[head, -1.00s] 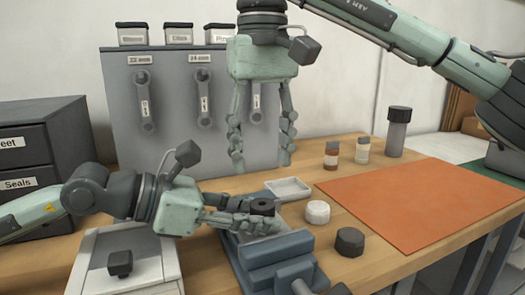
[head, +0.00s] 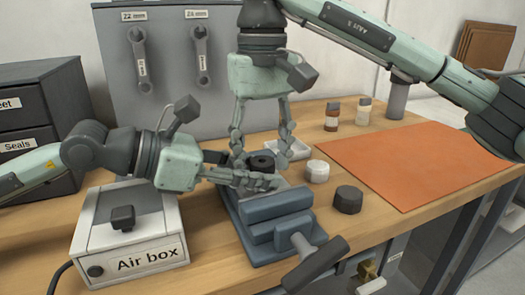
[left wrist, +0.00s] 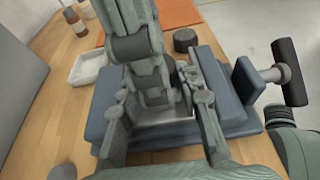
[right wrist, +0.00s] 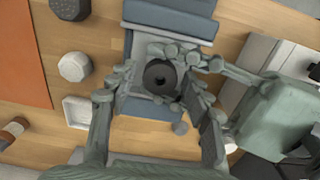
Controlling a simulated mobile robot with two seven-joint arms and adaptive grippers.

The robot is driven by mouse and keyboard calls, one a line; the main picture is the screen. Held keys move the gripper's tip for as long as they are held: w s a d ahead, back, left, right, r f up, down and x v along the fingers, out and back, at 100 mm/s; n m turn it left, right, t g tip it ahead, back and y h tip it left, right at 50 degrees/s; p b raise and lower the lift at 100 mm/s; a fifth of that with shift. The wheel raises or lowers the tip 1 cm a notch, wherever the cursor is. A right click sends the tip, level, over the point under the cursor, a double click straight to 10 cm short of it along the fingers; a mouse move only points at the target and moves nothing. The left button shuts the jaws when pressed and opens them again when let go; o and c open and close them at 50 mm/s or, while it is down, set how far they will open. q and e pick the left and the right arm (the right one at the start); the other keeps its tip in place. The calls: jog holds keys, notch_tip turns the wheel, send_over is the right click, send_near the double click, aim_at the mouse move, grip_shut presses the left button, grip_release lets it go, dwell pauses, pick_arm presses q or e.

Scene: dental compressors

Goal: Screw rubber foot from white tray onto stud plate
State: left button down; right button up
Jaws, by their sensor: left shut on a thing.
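The black rubber foot (head: 262,160) is a round ring with a centre hole. It sits over the pale grey stud plate (right wrist: 138,80) at the blue-grey vise (head: 275,232). Whether its thread is engaged cannot be seen. My left gripper (head: 262,181) comes in low from the left and is shut on the plate, a finger on each side in the left wrist view. My right gripper (right wrist: 157,92) points down from above, its open fingers on either side of the foot with gaps showing. The small white tray (head: 299,152) behind the vise looks empty.
A white round part (head: 317,171) and a dark knob-like part (head: 348,199) stand right of the vise. The Air box (head: 130,240) is at the left front. An orange mat (head: 425,165) covers the right. Two small bottles (head: 332,115) stand at the back.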

grip_shut()
jog(key=m, duration=0.3)
jog(key=shift+o, duration=0.8)
grip_release()
jog(key=shift+r, duration=0.1)
jog(key=shift+r, duration=2.2)
jog(key=shift+o, duration=0.5)
jog(key=o, duration=0.5)
